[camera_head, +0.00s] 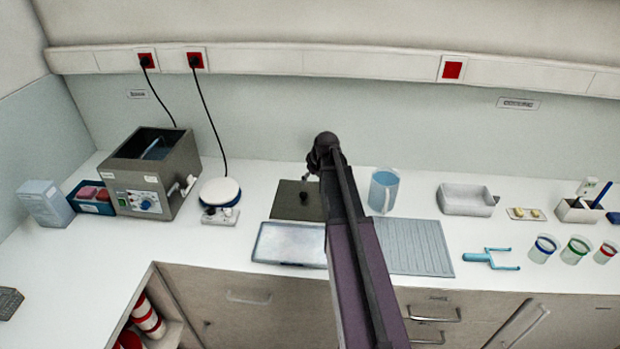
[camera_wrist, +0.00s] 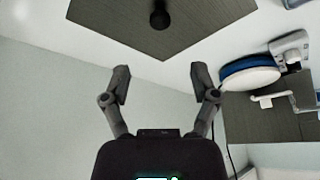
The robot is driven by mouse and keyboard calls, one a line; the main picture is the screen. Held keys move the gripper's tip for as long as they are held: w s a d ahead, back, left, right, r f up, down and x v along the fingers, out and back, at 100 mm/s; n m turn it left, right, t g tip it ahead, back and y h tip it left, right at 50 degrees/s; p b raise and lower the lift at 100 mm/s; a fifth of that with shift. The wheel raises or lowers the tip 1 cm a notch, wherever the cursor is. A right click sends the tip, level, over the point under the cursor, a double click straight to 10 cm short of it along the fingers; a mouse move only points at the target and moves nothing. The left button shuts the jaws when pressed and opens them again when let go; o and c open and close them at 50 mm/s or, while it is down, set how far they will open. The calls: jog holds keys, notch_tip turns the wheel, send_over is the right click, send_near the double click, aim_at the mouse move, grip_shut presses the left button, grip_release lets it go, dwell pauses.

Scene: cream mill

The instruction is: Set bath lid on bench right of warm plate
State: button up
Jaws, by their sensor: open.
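The bath lid (camera_head: 288,207) is a dark grey square plate with a black knob. It lies on the white bench to the right of the warm plate (camera_head: 220,190), a round white top with a blue rim. My arm covers the lid's right part in the head view. In the wrist view the lid (camera_wrist: 205,22) is at the top, its knob beyond my fingertips. My gripper (camera_wrist: 160,82) is open and empty, with the knob apart from both fingers. In the head view my gripper (camera_head: 311,168) is near the lid's far edge. The water bath (camera_head: 150,172) stands uncovered at left.
A pale tray (camera_head: 290,243) lies in front of the lid, and a ribbed grey mat (camera_head: 412,248) lies to its right. A blue jug (camera_head: 383,190) stands right of my arm. Power cords hang behind the bath and warm plate.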

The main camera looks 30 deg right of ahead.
jog(key=shift+a, duration=0.1)
jog(key=s+a+m+g, duration=0.1)
jog(key=s+a+g, duration=0.1)
jog(key=s+a, duration=0.8)
jog(key=s+a+f+m+g, duration=0.1)
jog(key=s+a+g, duration=0.1)
jog(key=s+a, duration=0.8)
jog(key=a, duration=0.5)
jog(key=shift+s+a+f+g+h, duration=0.2)
jog(key=shift+s+g+h, duration=0.1)
jog(key=shift+s+h, duration=0.1)
jog(key=shift+d, duration=0.1)
